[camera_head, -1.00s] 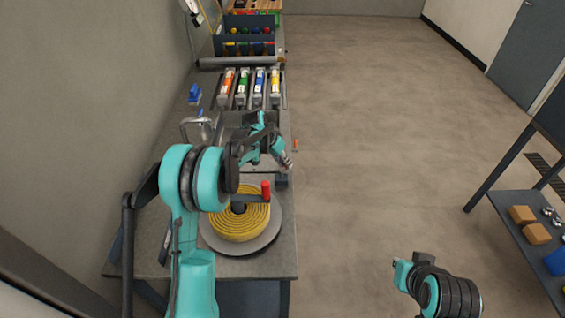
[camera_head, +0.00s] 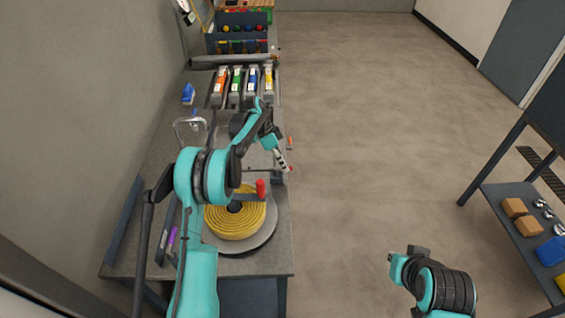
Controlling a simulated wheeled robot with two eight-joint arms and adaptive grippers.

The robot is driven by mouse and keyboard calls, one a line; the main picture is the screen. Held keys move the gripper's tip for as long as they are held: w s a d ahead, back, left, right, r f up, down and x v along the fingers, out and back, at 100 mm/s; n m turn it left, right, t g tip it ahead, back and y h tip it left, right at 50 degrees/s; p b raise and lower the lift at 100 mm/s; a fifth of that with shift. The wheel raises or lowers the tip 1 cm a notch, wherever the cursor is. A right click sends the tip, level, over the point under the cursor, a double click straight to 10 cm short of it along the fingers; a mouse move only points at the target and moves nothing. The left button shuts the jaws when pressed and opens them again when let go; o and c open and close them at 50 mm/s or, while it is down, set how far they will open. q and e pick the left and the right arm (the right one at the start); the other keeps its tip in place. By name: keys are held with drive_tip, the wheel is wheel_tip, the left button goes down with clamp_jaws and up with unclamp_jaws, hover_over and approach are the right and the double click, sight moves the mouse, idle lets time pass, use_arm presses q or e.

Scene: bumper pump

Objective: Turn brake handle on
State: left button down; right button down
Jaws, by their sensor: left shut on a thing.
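My left arm reaches in from the bottom, over the workbench. My left gripper (camera_head: 284,160) is at the bench's right edge, fingers pointing down and to the right, shut on a small part there. I take this part to be the brake handle; it is mostly hidden by the fingers, and its angle cannot be told. A yellow coiled reel (camera_head: 235,222) with a red-knobbed crank (camera_head: 261,188) lies on a grey disc just in front of the gripper.
Several coloured-label units (camera_head: 236,84) and a dark bin rack (camera_head: 240,38) stand farther back. A small orange piece (camera_head: 289,143) is at the bench edge. A shelf (camera_head: 510,225) stands right; the floor between is clear.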

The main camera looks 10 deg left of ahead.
use_arm(q)
drive_tip(key=shift+s+m, duration=0.1)
drive_tip(key=shift+m, duration=0.4)
drive_tip(key=shift+d, duration=0.1)
drive_tip(key=c, duration=1.5)
unclamp_jaws()
drive_tip(key=v, duration=1.2)
